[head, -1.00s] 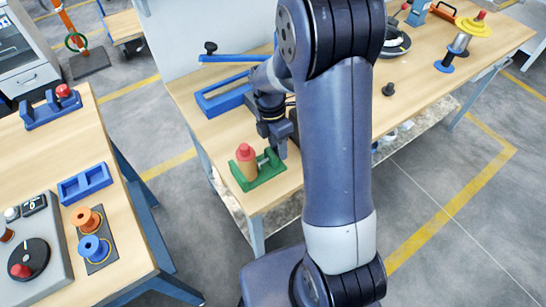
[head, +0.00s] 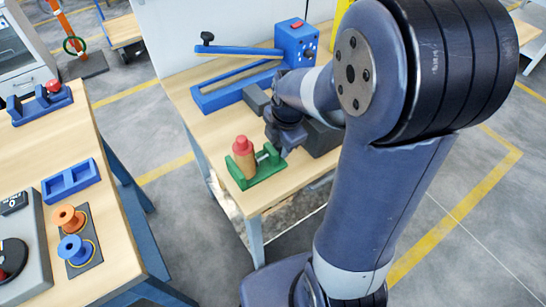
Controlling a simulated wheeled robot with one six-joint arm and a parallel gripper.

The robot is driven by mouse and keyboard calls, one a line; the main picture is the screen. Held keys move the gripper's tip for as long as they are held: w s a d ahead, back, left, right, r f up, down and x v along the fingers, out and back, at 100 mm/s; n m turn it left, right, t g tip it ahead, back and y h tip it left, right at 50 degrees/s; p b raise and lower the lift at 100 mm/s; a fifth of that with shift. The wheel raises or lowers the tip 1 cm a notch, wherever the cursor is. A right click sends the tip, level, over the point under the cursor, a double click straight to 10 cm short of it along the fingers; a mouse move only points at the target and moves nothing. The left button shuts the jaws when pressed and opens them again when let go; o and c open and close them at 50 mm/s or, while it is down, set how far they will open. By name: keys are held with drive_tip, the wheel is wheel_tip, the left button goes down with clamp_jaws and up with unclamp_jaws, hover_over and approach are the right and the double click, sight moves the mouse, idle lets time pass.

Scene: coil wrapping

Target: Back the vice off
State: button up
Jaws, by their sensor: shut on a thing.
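The green vice (head: 266,176) stands near the front left corner of the wooden bench. A tan cylinder with a red knobbed top (head: 243,155) stands upright at its left side, between the jaws as far as I can see. The vice's screw end points right, toward my gripper. My gripper (head: 281,151) is shut at that right end, on the vice handle. The fingertips are small and dark here, and the handle itself is mostly hidden by them.
A long blue frame (head: 225,98) and a blue box with a lever (head: 296,43) stand behind the vice. Dark grey blocks (head: 321,137) lie close around my wrist. A second bench (head: 95,150) on the left holds a blue tray and spools, with a floor gap between.

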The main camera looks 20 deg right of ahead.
drive_tip(key=shift+s+f+t+b, duration=0.1)
drive_tip(key=shift+f+t+b, duration=0.25)
drive_tip(key=shift+b, duration=0.5)
drive_tip(key=shift+r+t, duration=0.25)
drive_tip(key=shift+r, duration=0.1)
drive_tip(key=shift+f, duration=0.1)
drive_tip(key=b, duration=0.3)
drive_tip(key=shift+s+f+t+y, duration=0.1)
drive_tip(key=shift+f+t+y, duration=0.2)
drive_tip(key=shift+t, duration=0.1)
drive_tip(key=t+b, duration=0.1)
drive_tip(key=b, duration=0.2)
drive_tip(key=t+b, duration=0.1)
drive_tip(key=b, duration=0.2)
drive_tip(key=shift+s+d+f+y+b, duration=0.15)
drive_tip(key=shift+s+y+b, duration=0.1)
drive_tip(key=shift+y+b, duration=0.15)
drive_tip(key=shift+r+t, duration=0.3)
drive_tip(key=shift+r, duration=0.05)
drive_tip(key=o, duration=0.6)
